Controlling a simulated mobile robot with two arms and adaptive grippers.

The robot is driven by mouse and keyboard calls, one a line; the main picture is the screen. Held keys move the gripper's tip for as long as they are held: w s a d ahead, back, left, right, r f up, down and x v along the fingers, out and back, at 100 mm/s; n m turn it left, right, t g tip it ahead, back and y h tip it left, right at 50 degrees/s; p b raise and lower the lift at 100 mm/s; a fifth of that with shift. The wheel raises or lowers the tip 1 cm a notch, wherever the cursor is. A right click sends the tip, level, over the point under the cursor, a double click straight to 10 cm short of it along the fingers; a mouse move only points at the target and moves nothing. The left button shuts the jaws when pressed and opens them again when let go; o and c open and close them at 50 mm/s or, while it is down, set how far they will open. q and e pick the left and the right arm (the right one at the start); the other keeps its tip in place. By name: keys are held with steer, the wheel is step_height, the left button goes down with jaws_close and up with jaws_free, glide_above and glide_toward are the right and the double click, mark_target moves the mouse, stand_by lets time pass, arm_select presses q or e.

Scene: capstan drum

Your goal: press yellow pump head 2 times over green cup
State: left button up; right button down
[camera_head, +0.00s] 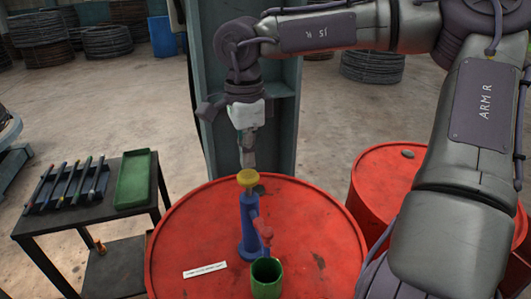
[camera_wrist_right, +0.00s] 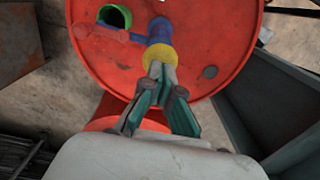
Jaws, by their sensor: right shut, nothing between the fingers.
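The yellow pump head (camera_head: 247,178) tops an upright blue pump body (camera_head: 249,228) on the red drum (camera_head: 195,240). In the right wrist view the shut fingertips (camera_wrist_right: 160,74) overlap the edge of the yellow head (camera_wrist_right: 158,56), and the green cup (camera_wrist_right: 118,15) shows beyond. My left gripper is not in view.
A white label strip (camera_head: 205,271) lies on the drum. A black side table (camera_head: 85,215) at left holds a green tray (camera_head: 134,180) and a rack of tools (camera_head: 68,185). Another red drum (camera_head: 375,185) stands at right. A grey-green column (camera_head: 285,100) rises behind the pump.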

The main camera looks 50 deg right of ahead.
steer(key=shift+r+p, duration=2.1)
steer(key=shift+r, duration=0.9)
